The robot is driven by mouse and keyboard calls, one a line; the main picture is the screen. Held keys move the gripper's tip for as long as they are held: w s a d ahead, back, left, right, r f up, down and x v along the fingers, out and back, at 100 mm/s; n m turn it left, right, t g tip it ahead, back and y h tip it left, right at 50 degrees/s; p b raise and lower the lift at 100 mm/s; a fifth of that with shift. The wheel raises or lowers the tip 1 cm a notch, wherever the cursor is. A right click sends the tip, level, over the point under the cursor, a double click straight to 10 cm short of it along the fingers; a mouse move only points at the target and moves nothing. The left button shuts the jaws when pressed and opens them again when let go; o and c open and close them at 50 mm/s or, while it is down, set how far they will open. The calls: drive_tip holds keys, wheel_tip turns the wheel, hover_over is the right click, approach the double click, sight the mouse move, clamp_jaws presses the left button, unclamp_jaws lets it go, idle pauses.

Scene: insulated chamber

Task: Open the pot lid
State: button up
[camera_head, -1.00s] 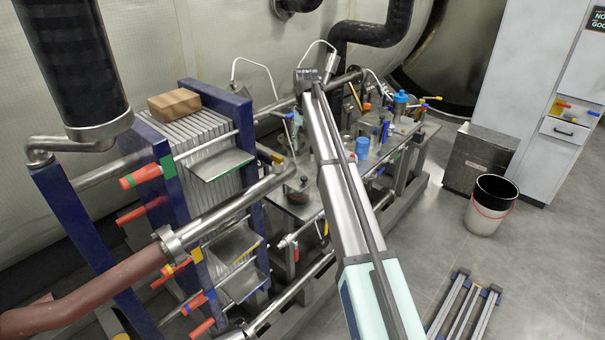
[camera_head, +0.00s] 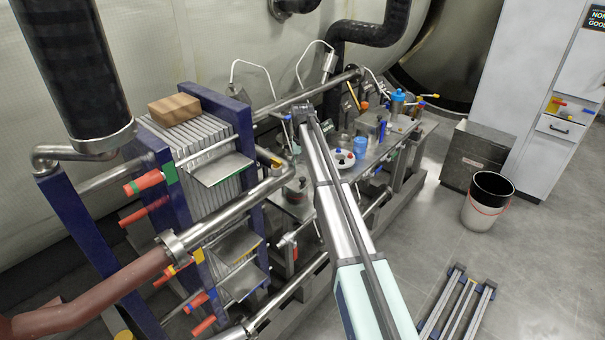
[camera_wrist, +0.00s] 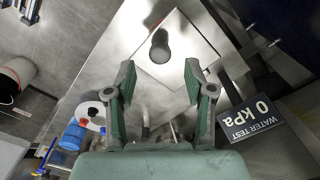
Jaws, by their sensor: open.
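A small dark pot (camera_head: 296,188) stands on the left part of the metal bench in the head view, just left of my arm. Its lid cannot be made out clearly. My gripper (camera_wrist: 160,76) is open and empty in the wrist view, its two green-padded fingers apart. A dark grey rounded object (camera_wrist: 160,46) shows beyond the fingertips, over a bright square metal plate (camera_wrist: 190,62); I cannot tell whether it is the pot. In the head view my gripper is not clearly visible behind my arm.
A white round piece with coloured parts (camera_head: 343,158) and a blue cup (camera_head: 361,145) are right of my arm. A plate stack in a blue frame (camera_head: 205,125) and a steel pipe (camera_head: 235,205) stand left of the pot. A pressure sign (camera_wrist: 252,118) is at right in the wrist view.

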sight(303, 178)
drive_tip(key=shift+f+p, duration=0.4)
drive_tip(key=shift+f, duration=1.5)
clamp_jaws()
